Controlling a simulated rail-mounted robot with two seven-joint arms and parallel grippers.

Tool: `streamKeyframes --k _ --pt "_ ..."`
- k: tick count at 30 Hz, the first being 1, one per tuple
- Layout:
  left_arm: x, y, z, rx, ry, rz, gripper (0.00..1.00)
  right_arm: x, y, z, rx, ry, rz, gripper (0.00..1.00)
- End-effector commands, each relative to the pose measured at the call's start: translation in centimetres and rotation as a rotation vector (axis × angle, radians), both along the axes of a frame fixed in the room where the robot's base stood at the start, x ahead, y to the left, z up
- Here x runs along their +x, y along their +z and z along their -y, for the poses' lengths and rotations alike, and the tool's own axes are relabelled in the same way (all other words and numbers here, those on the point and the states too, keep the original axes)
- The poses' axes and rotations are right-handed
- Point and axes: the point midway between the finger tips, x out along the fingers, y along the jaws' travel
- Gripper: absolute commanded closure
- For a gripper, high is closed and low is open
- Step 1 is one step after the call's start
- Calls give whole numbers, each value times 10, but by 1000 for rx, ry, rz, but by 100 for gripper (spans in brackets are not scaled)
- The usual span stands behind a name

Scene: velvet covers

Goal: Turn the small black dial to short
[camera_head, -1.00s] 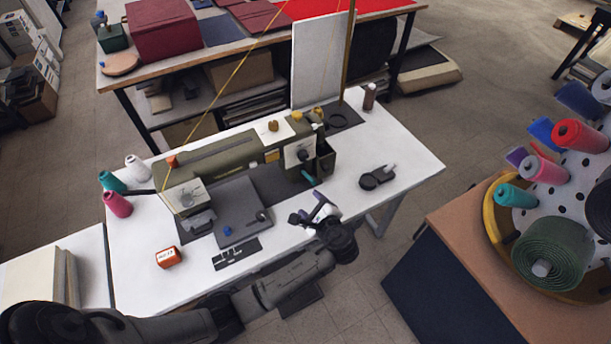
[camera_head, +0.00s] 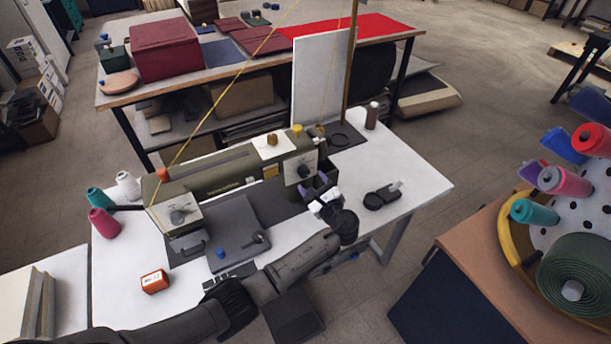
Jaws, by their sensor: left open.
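The green sewing machine (camera_head: 225,177) stands on the white table. A small black dial (camera_head: 305,171) sits on the pale panel at the machine's right end. Any lettering around it is too small to read. My left gripper (camera_head: 316,193) is open just below and slightly right of this dial, close to the machine's right end. I see no contact with the dial, and nothing shows between the fingers. My right gripper is not in view.
Thread cones (camera_head: 102,222) stand left of the machine. An orange box (camera_head: 155,281) lies at the front left of the white table (camera_head: 130,308). A black round object (camera_head: 380,197) lies right of my gripper. A white board (camera_head: 318,85) stands behind.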

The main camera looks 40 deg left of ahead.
Motion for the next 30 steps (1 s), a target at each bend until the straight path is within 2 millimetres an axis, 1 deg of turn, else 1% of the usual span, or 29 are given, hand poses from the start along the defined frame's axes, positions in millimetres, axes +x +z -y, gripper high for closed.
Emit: streamKeyframes --k 1,3,9,15,24,30 --pt "3 -1 -9 3 1 -1 37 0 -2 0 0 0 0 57" --pt "7 -1 -17 1 1 -1 37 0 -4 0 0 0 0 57" --pt "15 -1 -36 0 1 0 37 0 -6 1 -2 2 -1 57" --pt "18 -1 -43 -1 0 0 37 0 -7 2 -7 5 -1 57" --pt "18 0 -44 -1 0 1 37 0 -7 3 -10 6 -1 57" --pt "18 0 -44 -1 0 1 56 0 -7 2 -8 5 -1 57"
